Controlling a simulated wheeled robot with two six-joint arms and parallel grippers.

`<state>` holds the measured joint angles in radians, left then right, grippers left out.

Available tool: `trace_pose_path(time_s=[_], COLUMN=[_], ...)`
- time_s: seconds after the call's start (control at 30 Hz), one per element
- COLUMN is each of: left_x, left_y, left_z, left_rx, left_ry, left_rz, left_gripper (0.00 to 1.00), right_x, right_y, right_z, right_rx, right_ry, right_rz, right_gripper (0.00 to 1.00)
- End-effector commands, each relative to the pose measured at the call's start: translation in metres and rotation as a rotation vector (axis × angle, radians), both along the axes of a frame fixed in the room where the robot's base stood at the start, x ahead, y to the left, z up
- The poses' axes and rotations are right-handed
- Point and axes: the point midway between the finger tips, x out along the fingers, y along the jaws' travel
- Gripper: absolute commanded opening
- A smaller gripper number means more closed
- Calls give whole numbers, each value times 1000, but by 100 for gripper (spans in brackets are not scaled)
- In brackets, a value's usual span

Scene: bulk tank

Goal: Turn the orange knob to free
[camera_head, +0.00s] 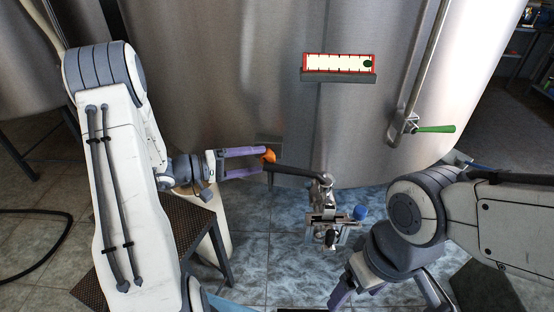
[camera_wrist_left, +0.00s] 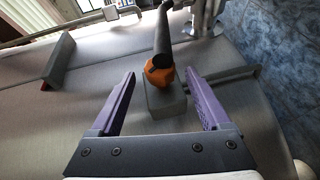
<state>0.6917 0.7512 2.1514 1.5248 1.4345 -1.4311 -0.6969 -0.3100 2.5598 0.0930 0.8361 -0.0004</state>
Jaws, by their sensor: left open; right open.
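The orange knob (camera_head: 268,157) sits low on the front of the steel tank, at the end of a dark bar. In the left wrist view the orange knob (camera_wrist_left: 160,76) is on a grey block (camera_wrist_left: 165,100), with a dark tube rising from it. My left gripper (camera_head: 265,160) is open, its purple fingers pointing at the knob. In the left wrist view the knob lies between and just beyond the fingertips of the left gripper (camera_wrist_left: 163,80), with gaps on both sides. My right gripper (camera_head: 385,295) is low at the right, away from the knob, its fingers spread and partly cut off.
The steel tank (camera_head: 230,80) fills the back. A red-framed gauge (camera_head: 338,63) and a green-handled lever (camera_head: 435,129) are on it. A metal valve fitting with a blue cap (camera_head: 360,212) stands right of the knob. A dark step (camera_head: 190,225) is below my left arm.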

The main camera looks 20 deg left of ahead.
Motion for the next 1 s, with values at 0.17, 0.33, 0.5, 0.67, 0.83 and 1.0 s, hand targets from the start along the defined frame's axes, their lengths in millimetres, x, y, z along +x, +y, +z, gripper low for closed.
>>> trace_pose_path(time_s=[0.17,0.33,0.5,0.67,0.83,1.0], left_x=[21,36,42,43,42,42], left_y=[-29,-47,-54,-54,-54,-54], left_z=[-5,-9,-10,-10,-10,-10], left_rx=[1,1,1,1,1,1], left_ry=[2,2,3,3,2,2], left_rz=[-7,-6,-4,-3,-2,-2], left_gripper=[80,80,80,80,54,0], right_x=[0,0,0,0,0,0], right_y=[0,0,0,0,0,0], right_z=[0,1,1,1,1,1], right_rx=[0,0,0,0,0,0], right_ry=[0,0,0,0,0,0], right_rz=[0,0,0,0,0,0], right_gripper=[82,82,82,82,82,82])
